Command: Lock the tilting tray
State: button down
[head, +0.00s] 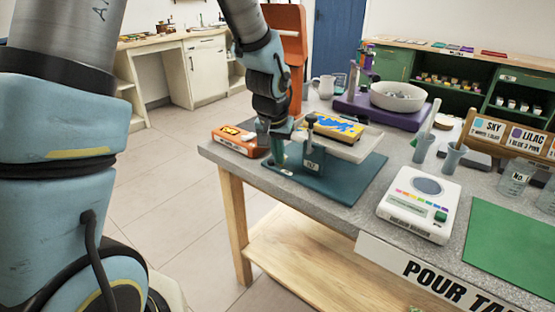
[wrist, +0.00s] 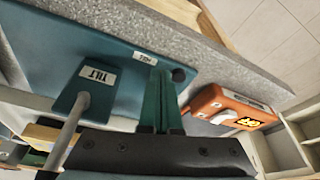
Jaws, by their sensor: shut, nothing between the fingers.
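The tilting tray's teal base (head: 335,183) sits at the table's left end. It also fills the upper left of the wrist view (wrist: 60,35). Its pale tray (head: 362,150) bears a yellow and blue item (head: 333,128). A teal block labelled TILT (wrist: 85,92) stands on the base with a grey rod (wrist: 68,132). My gripper (head: 279,157) is over the base's left part.
An orange device (head: 240,139) lies left of the base, close to my gripper, and shows in the wrist view (wrist: 228,107). A white scale (head: 420,203) stands to the right. A white bowl (head: 398,95) on a purple stand (head: 375,112) is behind.

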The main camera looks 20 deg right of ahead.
jog(key=shift+d+f+n+b, duration=0.15)
jog(key=shift+d+n+b, duration=0.25)
jog(key=shift+n+b, duration=0.5)
jog(key=shift+w+d+n+t+y, duration=0.2)
jog(key=shift+d+n+t+y, duration=0.15)
jog(key=shift+n, duration=0.55)
jog(key=shift+w, duration=0.1)
jog(key=shift+w+a, duration=0.1)
jog(key=shift+a, duration=0.65)
jog(key=shift+r, duration=0.2)
